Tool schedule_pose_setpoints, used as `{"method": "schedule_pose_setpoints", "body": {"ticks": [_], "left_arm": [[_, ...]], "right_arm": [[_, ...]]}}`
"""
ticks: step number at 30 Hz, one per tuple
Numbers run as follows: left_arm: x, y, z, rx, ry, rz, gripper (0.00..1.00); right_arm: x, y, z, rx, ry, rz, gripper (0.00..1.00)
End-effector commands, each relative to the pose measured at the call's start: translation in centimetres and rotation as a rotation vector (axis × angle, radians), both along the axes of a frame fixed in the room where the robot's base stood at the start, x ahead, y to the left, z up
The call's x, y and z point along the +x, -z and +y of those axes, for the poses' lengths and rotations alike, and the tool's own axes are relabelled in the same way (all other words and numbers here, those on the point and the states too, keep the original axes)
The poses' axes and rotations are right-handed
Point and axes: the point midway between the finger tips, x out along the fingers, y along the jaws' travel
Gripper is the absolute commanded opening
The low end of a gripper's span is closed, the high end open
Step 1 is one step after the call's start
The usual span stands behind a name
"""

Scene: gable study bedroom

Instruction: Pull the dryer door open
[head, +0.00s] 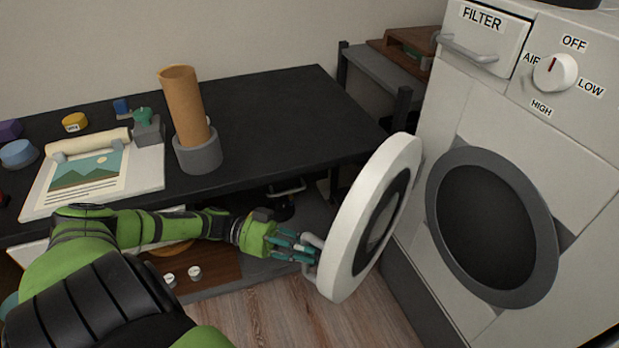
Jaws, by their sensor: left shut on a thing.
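The dryer (577,140) stands at the right, white, with a dark round opening (490,228) inside a grey ring. Its round white door (357,215) stands swung out to the left, well clear of the opening, showing nearly edge-on. My left gripper (308,248) is at the lower left of the door, shut on the door handle (312,240), a light grey bar mostly hidden by the fingers. My left arm reaches in from the lower left. My right gripper is not in view.
A black table (270,113) fills the left, holding a brown cylinder (184,105) in a grey holder, a picture board (90,185) and small coloured items. A lower shelf with a drawer sits beneath it. Wooden floor (270,312) shows below the door.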

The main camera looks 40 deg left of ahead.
Motion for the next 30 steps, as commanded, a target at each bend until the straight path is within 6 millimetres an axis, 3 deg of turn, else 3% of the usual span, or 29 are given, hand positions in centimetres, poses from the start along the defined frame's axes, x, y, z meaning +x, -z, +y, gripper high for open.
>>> {"method": "schedule_pose_setpoints", "body": {"ticks": [9,10,12,30], "left_arm": [[-0.04,0.16,0.1,0.005,-0.001,0.003,0.0],[-0.04,0.17,0.1,0.005,-0.001,0.003,0.3],[-0.04,0.16,0.09,0.005,-0.001,0.003,0.51],[-0.03,0.01,-0.04,0.001,0.0,0.0,0.51]], "right_arm": [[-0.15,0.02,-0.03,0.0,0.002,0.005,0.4],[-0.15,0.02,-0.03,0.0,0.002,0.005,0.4],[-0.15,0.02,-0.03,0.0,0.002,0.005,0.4],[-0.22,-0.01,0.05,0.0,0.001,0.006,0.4]]}}
